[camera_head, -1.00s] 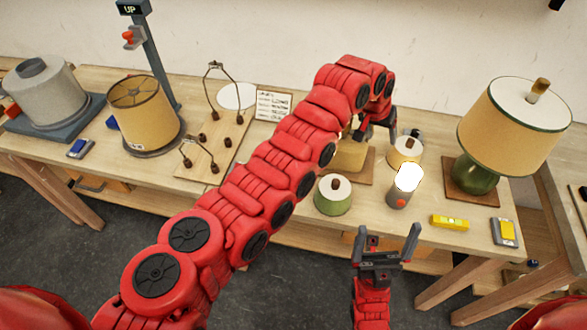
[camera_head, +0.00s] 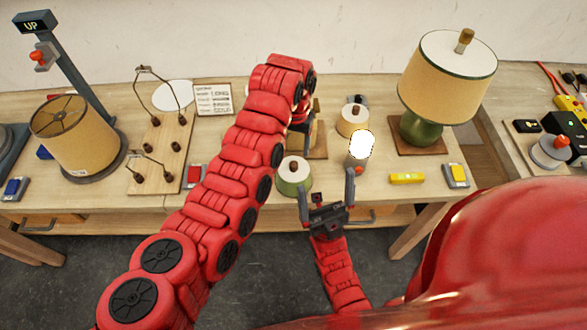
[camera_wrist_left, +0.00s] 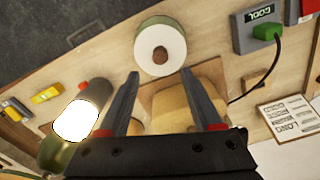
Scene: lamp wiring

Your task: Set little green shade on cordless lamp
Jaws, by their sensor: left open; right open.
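The little green shade (camera_head: 294,184), with a cream top and brown knob, stands upright near the table's front edge. In the left wrist view its top (camera_wrist_left: 160,42) lies just beyond the fingertips, between their lines. The cordless lamp (camera_head: 359,158) stands to its right, its bare bulb glowing white; it also shows in the left wrist view (camera_wrist_left: 92,98). My left gripper (camera_wrist_left: 160,73) is open with nothing between its fingertips; the head view partly hides it behind my arm. My right gripper (camera_head: 327,184) is open and empty at the front edge, close to the shade and lamp.
A small cream shade (camera_head: 352,121) stands behind the cordless lamp. A large green lamp (camera_head: 447,75) is at the right back. A tan shade (camera_head: 75,138) and wired board stand at left.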

